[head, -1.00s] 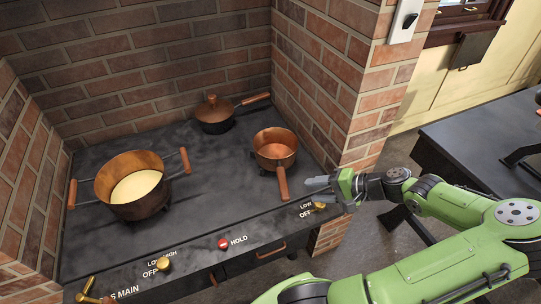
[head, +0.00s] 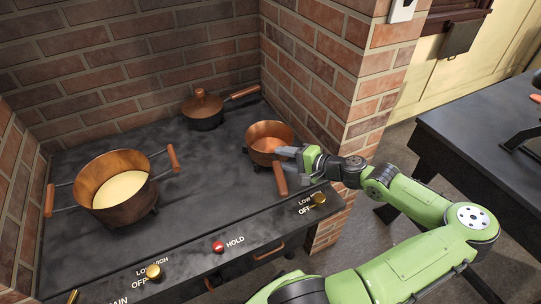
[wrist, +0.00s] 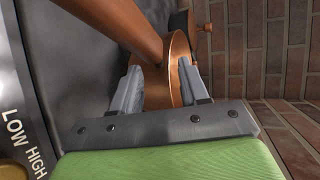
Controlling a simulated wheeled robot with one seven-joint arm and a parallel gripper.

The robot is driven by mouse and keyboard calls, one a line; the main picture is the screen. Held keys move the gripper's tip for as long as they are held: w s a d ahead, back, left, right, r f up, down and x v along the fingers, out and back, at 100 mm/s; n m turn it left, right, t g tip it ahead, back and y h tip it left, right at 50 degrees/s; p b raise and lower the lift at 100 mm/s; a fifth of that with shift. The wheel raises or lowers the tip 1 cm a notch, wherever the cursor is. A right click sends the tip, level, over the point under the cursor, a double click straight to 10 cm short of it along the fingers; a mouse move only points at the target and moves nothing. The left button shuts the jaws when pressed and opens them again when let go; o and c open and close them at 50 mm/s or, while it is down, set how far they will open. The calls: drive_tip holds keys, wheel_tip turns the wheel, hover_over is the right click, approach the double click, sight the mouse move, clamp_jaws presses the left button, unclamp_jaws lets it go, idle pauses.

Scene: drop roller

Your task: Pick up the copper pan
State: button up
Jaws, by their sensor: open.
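The copper pan (head: 268,133) sits on the right part of the dark stovetop, open at the top, with its wooden handle (head: 280,180) toward the stove's front edge. My gripper (head: 280,156) is open at the pan's near right side, by the root of the handle. In the wrist view, the pan's copper body (wrist: 176,62) shows between the two spread fingers (wrist: 160,88), and the handle (wrist: 118,22) runs across above the left finger. I cannot tell whether either finger touches the pan. The fingers and wrist hide part of the pan's near side in the head view.
A large two-handled pot (head: 112,205) with pale contents stands at left. A lidded copper pan (head: 204,110) stands at the back. Brick walls (head: 318,80) close in the stovetop. Knobs and a red button (head: 218,247) line the front panel. The stovetop's middle is clear.

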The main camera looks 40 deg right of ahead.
drive_tip(key=shift+x, duration=1.1)
clamp_jaws()
drive_tip(key=shift+s+f, duration=0.1)
idle(0.4)
